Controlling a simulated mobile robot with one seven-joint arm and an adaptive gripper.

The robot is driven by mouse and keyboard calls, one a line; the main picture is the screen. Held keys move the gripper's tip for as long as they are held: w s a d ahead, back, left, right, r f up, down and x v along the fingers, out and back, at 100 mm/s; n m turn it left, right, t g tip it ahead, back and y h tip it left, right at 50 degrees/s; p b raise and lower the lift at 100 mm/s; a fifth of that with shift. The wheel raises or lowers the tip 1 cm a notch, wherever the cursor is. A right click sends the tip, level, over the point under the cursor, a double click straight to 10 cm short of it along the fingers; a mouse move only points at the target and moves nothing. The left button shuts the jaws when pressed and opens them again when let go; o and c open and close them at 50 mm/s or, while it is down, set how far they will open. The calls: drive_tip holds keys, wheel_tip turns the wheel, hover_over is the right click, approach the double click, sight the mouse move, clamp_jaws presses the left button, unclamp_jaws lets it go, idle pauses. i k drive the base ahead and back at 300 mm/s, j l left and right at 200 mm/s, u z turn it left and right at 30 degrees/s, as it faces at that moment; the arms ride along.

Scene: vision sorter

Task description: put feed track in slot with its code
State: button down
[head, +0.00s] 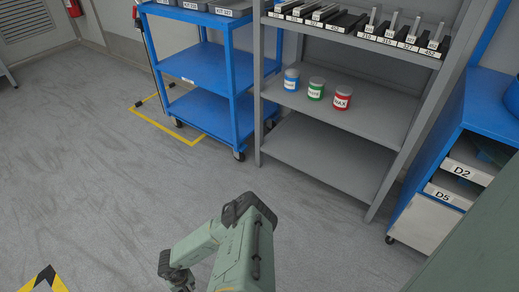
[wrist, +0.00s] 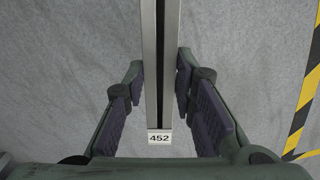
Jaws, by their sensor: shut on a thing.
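In the wrist view my gripper (wrist: 162,88) is shut on a long, thin silver-and-black feed track (wrist: 149,55). A white label (wrist: 159,138) at the track's near end reads 452. The track's far end runs out of the picture at the top. In the head view, dark slotted racks (head: 345,22) stand on the top shelf of a grey shelf unit. White code labels run along their front edges; the rightmost label (head: 432,54) seems to read 452. Several slots on the right hold upright pale pieces (head: 392,25).
Blue, green and red-labelled cans (head: 315,88) stand on the middle shelf (head: 375,120). A blue cart (head: 205,70) is left of the shelf unit, and a blue cabinet (head: 440,180) with D2 and D5 drawers is right. Open floor (head: 90,150) lies at the left.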

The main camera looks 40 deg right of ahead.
sight(345, 21)
drive_tip(key=i+j+z, duration=0.1)
drive_tip(key=i+z, duration=0.35)
drive_tip(key=i+j+z, duration=0.25)
drive_tip(key=z, duration=0.2)
drive_tip(key=i+j+z, duration=0.75)
drive_tip(key=j+z, duration=0.15)
drive_tip(key=i+j+z, duration=0.15)
drive_tip(key=j+z, duration=0.3)
drive_tip(key=j, duration=0.15)
